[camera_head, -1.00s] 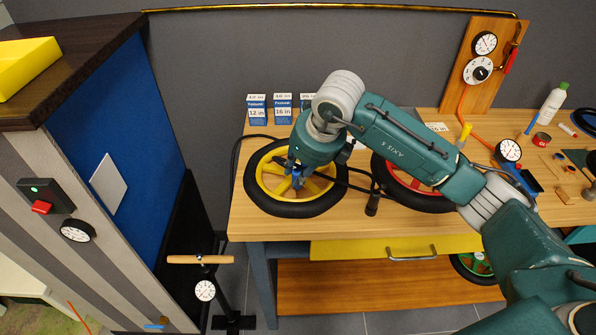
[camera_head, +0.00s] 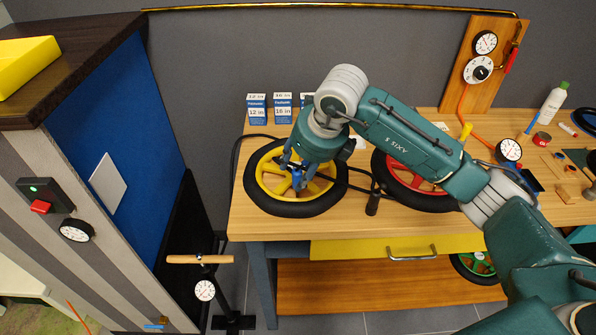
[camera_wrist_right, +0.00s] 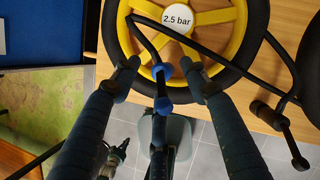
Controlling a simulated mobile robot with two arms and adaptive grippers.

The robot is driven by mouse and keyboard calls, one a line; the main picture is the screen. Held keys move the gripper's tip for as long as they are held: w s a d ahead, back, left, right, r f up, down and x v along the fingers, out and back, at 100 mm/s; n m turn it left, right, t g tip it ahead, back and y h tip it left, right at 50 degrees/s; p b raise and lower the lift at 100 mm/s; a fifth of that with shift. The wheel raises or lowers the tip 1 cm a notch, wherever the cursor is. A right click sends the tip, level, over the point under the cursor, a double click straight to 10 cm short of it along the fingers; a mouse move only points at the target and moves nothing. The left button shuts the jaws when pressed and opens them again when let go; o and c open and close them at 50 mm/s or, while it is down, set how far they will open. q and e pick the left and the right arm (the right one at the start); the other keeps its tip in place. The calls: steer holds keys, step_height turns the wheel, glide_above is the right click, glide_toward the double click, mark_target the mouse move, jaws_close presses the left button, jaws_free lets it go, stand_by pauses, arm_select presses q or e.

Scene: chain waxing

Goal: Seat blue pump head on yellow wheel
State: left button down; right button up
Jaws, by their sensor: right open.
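The yellow wheel (camera_head: 310,209) with its black tyre lies flat on the left of the workbench. Its yellow rim also shows in the right wrist view (camera_wrist_right: 226,15), with a round "2.5 bar" label at the hub. The blue pump head (camera_head: 297,180), on a black hose, is at the wheel's near inner rim; it also shows in the right wrist view (camera_wrist_right: 162,73). My right gripper (camera_head: 295,172) is just above it, open, with fingertips (camera_wrist_right: 160,65) on either side of the pump head and gaps between. Whether the head is fully on the valve is hidden. My left gripper is not in view.
A red wheel (camera_head: 425,203) lies to the right, partly under my arm. A black hose with a dark-handled fitting (camera_head: 372,204) lies between the wheels. Small box cards (camera_head: 256,108) stand behind the yellow wheel. A floor pump with a wooden handle (camera_head: 200,260) stands left of the bench.

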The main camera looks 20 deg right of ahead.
steer(key=v, duration=1)
steer(key=shift+s+r, duration=0.15)
steer(key=shift+r, duration=0.2)
steer(key=shift+f, duration=0.1)
